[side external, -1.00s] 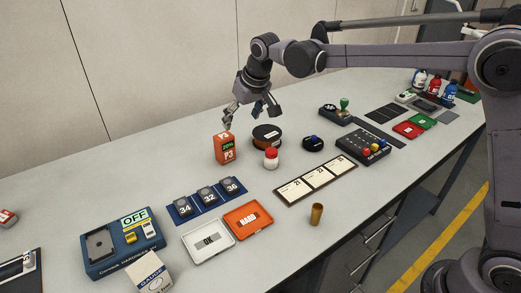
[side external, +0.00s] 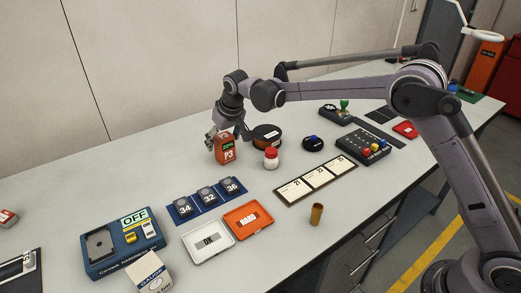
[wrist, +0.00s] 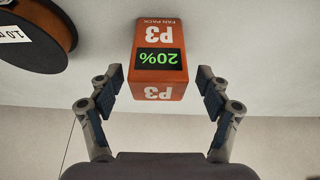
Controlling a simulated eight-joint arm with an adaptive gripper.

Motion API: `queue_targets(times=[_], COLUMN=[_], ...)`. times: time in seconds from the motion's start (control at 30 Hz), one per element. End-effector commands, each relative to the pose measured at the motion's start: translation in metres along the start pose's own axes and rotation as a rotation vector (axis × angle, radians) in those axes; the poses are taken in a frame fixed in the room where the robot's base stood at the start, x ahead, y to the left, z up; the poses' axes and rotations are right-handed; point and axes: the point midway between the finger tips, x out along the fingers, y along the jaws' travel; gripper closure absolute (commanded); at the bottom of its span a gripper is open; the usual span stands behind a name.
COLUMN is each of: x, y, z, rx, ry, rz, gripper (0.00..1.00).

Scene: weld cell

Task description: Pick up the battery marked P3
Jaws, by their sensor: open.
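The orange battery marked P3 (side external: 225,151) stands upright on the grey bench, with a green "20%" display on its face. In the wrist view the battery (wrist: 158,60) appears upside down, ahead of and roughly centred between the fingers. My gripper (side external: 224,138) is at the battery's upper part in the side view. In the wrist view my gripper (wrist: 162,92) is open, with one finger to each side and visible gaps between the pads and the battery. Nothing is held.
A dark spool with a brown rim (side external: 265,136) and a white jar with a red lid (side external: 271,158) stand close to the battery's right. A blue rack of numbered blocks (side external: 208,201) lies in front. Bare bench is free to the battery's left.

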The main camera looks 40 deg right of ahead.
Motion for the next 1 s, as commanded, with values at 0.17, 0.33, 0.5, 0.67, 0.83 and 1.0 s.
queue_targets(times=[0.17, 0.33, 0.5, 0.67, 0.83, 1.0], x=[0.026, 0.039, 0.041, 0.040, 0.040, 0.040], y=[0.002, 0.002, 0.002, 0.002, 0.002, 0.002], z=[-0.001, -0.001, 0.000, 0.000, 0.000, -0.001], rx=[0.000, 0.000, 0.000, 0.000, 0.000, 0.000], ry=[0.000, 0.000, 0.000, 0.000, 0.000, 0.001], rz=[0.000, 0.000, 0.000, 0.000, 0.000, 0.000], gripper=[0.23, 0.23, 0.23, 0.49, 0.96, 0.96])
